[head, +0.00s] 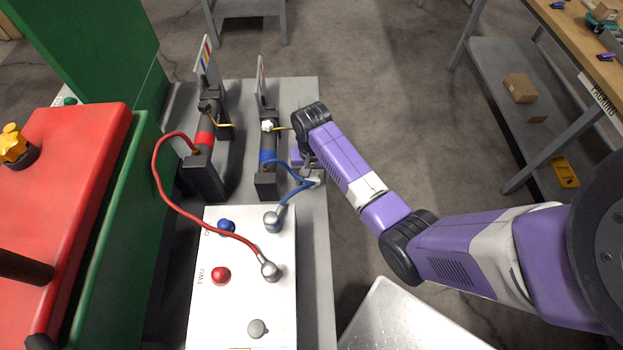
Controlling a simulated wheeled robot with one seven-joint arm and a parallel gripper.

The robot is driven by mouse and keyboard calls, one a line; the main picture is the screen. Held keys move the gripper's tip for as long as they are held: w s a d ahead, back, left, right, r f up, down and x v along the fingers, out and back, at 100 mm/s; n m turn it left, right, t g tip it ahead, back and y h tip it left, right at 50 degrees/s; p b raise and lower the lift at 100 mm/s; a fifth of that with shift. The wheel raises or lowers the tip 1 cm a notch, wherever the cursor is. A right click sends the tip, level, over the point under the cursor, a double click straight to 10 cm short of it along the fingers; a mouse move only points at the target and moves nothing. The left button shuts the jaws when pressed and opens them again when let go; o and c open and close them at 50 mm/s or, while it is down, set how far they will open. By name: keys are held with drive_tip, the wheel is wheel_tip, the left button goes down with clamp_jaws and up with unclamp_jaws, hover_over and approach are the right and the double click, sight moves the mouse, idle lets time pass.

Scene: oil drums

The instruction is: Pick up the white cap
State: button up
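A small white cap (267,126), shaped like a knob, sits on the upper part of the dark fixture with the blue band (266,158). A short yellow cord or chain runs right from it toward my wrist. My gripper (298,158) is at the right side of this fixture, just right of and below the cap in the picture. It appears apart from the cap. My wrist and the small size hide the fingers, so I cannot see whether they are open or shut.
A blue hose (299,188) passes close to my gripper. A red hose (157,172) joins the red-banded fixture (203,143) to the white panel (211,318) with knobs. A red drum top (75,165) stands left.

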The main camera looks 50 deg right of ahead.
clamp_jaws()
